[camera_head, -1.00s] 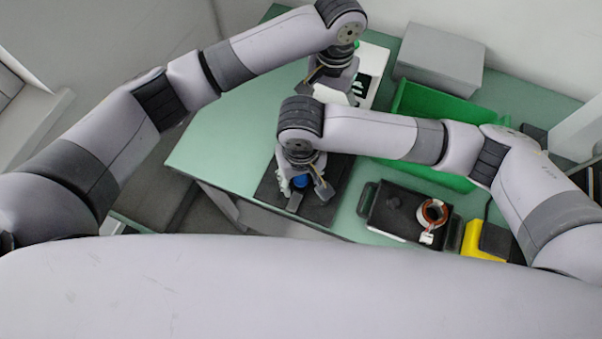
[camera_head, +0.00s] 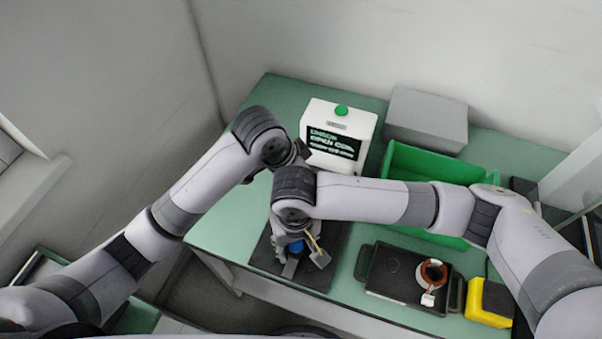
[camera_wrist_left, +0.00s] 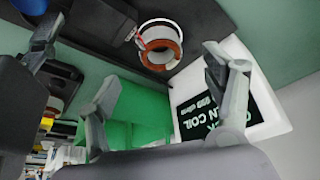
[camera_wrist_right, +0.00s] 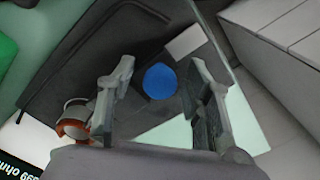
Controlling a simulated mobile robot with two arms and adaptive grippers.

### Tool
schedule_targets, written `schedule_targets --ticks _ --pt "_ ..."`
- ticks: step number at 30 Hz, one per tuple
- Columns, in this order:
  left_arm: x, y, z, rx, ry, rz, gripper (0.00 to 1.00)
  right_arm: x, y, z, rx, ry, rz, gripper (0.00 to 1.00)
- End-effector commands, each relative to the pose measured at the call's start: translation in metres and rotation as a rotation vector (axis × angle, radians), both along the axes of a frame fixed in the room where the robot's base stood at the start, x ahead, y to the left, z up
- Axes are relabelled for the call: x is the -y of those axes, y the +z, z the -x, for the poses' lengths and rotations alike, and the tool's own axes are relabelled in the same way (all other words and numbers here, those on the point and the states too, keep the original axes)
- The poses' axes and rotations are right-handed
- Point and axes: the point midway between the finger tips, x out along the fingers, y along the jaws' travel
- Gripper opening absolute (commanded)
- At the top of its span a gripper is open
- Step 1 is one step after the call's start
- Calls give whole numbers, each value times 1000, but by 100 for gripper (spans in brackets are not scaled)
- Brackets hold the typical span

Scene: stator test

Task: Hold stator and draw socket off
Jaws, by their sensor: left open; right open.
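A stator (camera_wrist_left: 161,48), a white ring with a copper winding, sits on the black mat (camera_wrist_left: 195,20) in the left wrist view. A thin red wire runs from its left side to a dark block (camera_wrist_left: 103,20). The stator also shows in the right wrist view (camera_wrist_right: 74,120); my right arm hides it in the head view. My left gripper (camera_wrist_left: 160,76) is open and empty, its fingers on either side of the stator's direction, apart from it. My right gripper (camera_head: 300,262) is open around a round blue part (camera_wrist_right: 160,81), which also shows in the head view (camera_head: 295,246).
A white tester (camera_head: 352,116) with a green button and an "OPEN COIL" display stands behind my grippers. A grey box (camera_head: 428,117) and green bin (camera_head: 398,158) stand to its right. A second copper ring (camera_head: 432,272) lies on a black tray (camera_head: 385,288), beside a yellow block (camera_head: 486,308).

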Motion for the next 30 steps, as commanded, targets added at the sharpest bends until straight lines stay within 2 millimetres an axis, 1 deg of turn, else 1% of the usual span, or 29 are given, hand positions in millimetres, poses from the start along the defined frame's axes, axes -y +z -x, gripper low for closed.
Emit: schedule_targets --ticks 1,6,9,13,18,26,30 --pt "4 -11 -1 -5 0 -2 75 0 0 0 0 0 0 46" --pt "14 -41 -8 -4 0 -1 75 0 0 0 0 0 0 46" --pt "19 -57 -12 -4 1 -2 75 0 0 0 0 0 0 46" --pt "24 -71 -16 -3 0 0 75 0 0 0 0 0 0 46" --pt "27 -79 -18 -2 0 -1 75 0 0 0 0 0 0 46" --pt "28 -80 -18 -1 0 0 75 0 0 0 0 0 0 46" --pt "28 -80 -18 -1 0 0 67 0 0 0 0 0 0 46"
